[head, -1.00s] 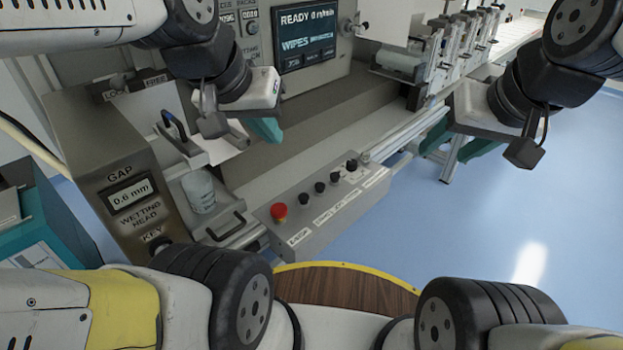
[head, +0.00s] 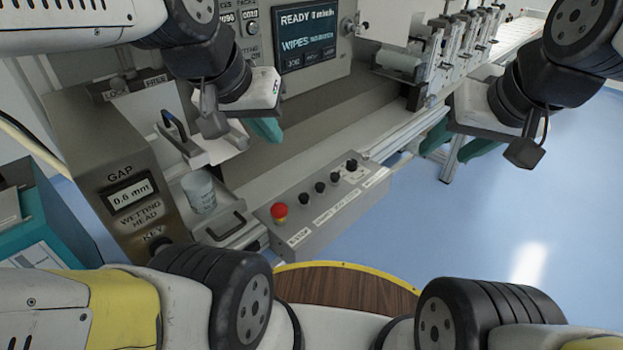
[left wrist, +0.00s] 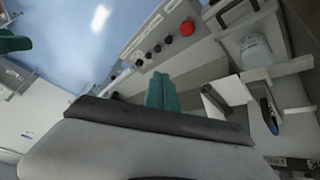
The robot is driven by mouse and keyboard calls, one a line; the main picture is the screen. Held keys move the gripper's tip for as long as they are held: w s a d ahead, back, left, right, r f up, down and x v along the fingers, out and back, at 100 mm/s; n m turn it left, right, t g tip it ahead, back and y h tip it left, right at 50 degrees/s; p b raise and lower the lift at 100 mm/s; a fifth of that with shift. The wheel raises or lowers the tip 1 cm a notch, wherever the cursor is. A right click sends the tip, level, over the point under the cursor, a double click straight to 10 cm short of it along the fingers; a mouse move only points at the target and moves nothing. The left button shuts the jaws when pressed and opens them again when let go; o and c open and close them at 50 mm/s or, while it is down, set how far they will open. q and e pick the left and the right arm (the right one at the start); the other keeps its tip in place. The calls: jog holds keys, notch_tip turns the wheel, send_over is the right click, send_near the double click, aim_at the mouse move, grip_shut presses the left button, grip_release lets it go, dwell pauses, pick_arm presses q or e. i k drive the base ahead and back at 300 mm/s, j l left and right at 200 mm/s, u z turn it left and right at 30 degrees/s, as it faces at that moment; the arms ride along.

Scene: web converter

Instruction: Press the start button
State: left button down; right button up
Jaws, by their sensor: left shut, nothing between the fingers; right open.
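A grey control box (head: 325,220) has a red mushroom button (head: 279,211) at its left end and a row of several dark buttons (head: 319,188) to the right of it. Its labels are too blurred to tell which one is start. My left gripper (head: 268,131), with teal fingers, is shut and empty above the machine bed, behind and left of the box. In the left wrist view its fingers (left wrist: 161,92) point toward the button row (left wrist: 157,48), apart from it, with the red button (left wrist: 187,28) to the right. My right gripper (head: 457,146) is open and empty, right of the box.
A display (head: 305,40) reads READY. A gap unit (head: 130,195) shows 0.6 mm at left. A clear container (head: 199,191) stands on a tray left of the box. Roller brackets (head: 450,60) stand at back right. Open floor (head: 450,240) lies at right.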

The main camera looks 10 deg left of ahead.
aim_at(302, 197)
jog(key=k+l, duration=0.35)
jog(key=k, duration=0.2)
jog(key=k+l, duration=0.3)
jog(key=k, duration=0.25)
jog(key=i+l+u, duration=0.05)
